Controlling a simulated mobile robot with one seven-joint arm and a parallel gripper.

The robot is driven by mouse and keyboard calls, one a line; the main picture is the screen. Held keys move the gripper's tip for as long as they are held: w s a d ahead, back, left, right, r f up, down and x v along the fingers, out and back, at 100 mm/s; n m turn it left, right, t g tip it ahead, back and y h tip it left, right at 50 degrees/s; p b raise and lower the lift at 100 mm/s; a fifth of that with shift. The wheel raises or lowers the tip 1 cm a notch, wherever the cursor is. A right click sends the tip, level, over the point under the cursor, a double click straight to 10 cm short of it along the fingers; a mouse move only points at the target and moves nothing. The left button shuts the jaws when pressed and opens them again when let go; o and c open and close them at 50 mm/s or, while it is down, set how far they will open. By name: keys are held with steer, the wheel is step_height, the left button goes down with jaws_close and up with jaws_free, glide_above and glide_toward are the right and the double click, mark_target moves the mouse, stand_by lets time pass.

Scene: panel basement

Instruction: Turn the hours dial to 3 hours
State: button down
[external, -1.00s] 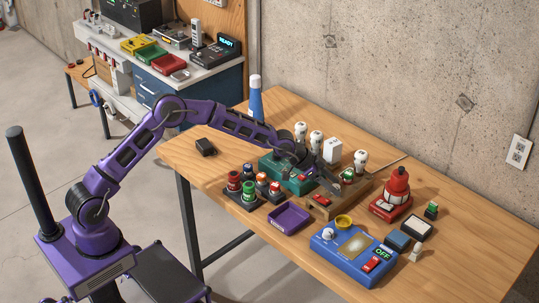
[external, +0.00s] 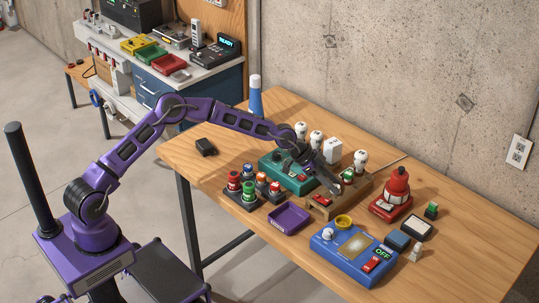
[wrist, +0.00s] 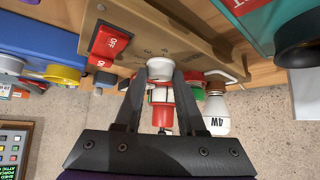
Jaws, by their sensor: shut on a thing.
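The hours dial appears to be the white round knob (wrist: 160,68) on the face of the wooden box (wrist: 200,48) in the wrist view. Dark marks, too small to read, lie around it. My gripper (wrist: 160,74) has one finger on each side of the knob and is shut on it. The dial's setting cannot be read. In the external view my gripper (external: 333,187) reaches down to the wooden box (external: 347,202) and hides the knob.
A red switch (wrist: 109,44) marked OFF sits beside the knob on the box. The blue box (external: 350,258), purple tray (external: 289,219), teal box (external: 273,168) and red beacon (external: 396,190) stand around it. Several bulbs stand behind. The table's right front is clear.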

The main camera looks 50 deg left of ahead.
steer(key=m+g+h, duration=0.1)
steer(key=m+g, duration=0.1)
steer(key=shift+w+m, duration=0.2)
steer(key=shift+m, duration=0.2)
steer(key=shift+w+m+g, duration=0.1)
steer(key=shift+m+g, duration=1.1)
steer(key=shift+m, duration=0.3)
steer(key=shift+a+m+g, duration=0.1)
steer(key=shift+m+g, duration=0.2)
steer(key=shift+m, duration=0.1)
steer(key=c, duration=0.5)
jaws_free()
steer(key=v, duration=1.7)
steer(key=shift+a, duration=0.35)
